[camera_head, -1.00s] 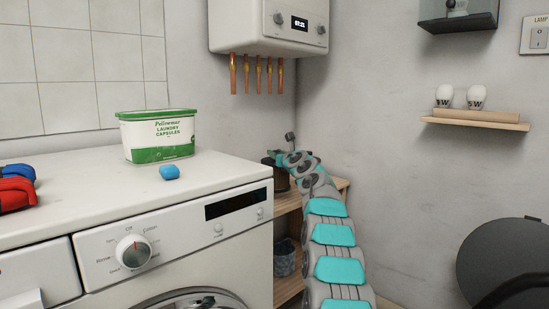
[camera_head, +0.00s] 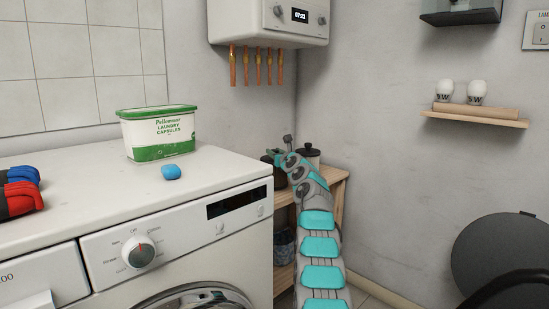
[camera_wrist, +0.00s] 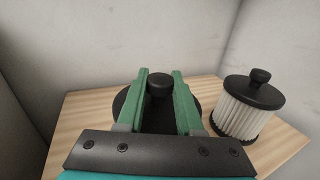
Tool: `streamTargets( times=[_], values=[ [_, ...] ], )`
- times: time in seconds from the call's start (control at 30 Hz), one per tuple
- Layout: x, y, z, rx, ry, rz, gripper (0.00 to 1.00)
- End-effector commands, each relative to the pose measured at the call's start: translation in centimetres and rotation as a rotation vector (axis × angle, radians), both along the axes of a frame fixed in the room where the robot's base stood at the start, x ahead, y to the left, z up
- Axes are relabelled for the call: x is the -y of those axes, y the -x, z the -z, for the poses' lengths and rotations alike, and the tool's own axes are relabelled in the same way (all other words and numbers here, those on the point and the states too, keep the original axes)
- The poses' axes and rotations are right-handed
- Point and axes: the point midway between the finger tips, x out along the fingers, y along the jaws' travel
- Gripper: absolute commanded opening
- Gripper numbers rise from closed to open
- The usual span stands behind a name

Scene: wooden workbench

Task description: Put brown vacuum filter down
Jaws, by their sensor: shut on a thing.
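My gripper (camera_wrist: 160,88) is shut on the knob of the brown vacuum filter (camera_wrist: 160,82). In the wrist view the filter's dark round top shows below and beside the green fingers; its body is hidden. In the head view the held filter (camera_head: 280,179) is a dark brown shape under my gripper (camera_head: 277,158), over or on the wooden shelf (camera_head: 335,176) beside the washing machine. I cannot tell whether its base touches the wood.
A white pleated filter with a black lid (camera_wrist: 247,107) stands on the shelf to the right of the held filter. Walls close in behind the shelf top (camera_wrist: 85,108). The washing machine (camera_head: 80,204) stands to the left, with a detergent tub (camera_head: 158,136) on it.

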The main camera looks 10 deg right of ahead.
Motion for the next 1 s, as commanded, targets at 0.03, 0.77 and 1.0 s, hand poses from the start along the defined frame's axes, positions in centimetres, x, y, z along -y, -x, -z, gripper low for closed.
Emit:
streamTargets(
  times=[0.03,0.77,1.0],
  values=[
    [-0.14,-0.03,0.48,0.0,0.001,-0.001,0.0],
    [-0.09,0.02,0.78,-0.001,0.001,-0.001,0.64],
    [-0.08,0.02,0.78,-0.001,0.001,-0.001,0.65]
  ],
)
